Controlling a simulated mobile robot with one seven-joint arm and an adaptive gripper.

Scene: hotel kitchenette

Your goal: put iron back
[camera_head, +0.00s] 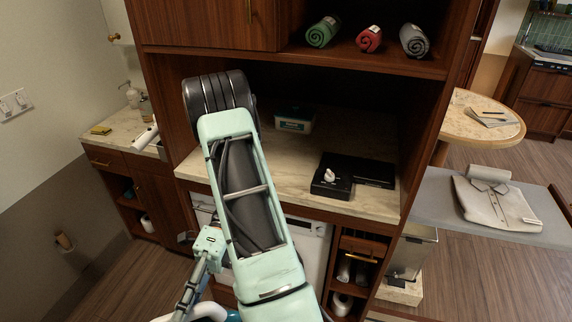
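No iron can be made out for certain. A white curved thing with a bit of blue (207,312) shows at the bottom edge, mostly cut off; I cannot tell what it is. My mint-green arm rises through the middle of the view, in front of the cabinet, with its black joint over the niche's left side. A smaller mint and dark part sits low to its left, but I cannot make out gripper fingers there or whether they hold anything. A light shirt (488,203) lies on a grey board (436,206) at the right.
The wooden cabinet's niche has a pale marble counter (270,171) holding a black box with a white knob (332,177), a black flat item (371,172) and a small tub (294,119). Rolled towels (368,39) lie above. A round table (478,122) stands behind the board.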

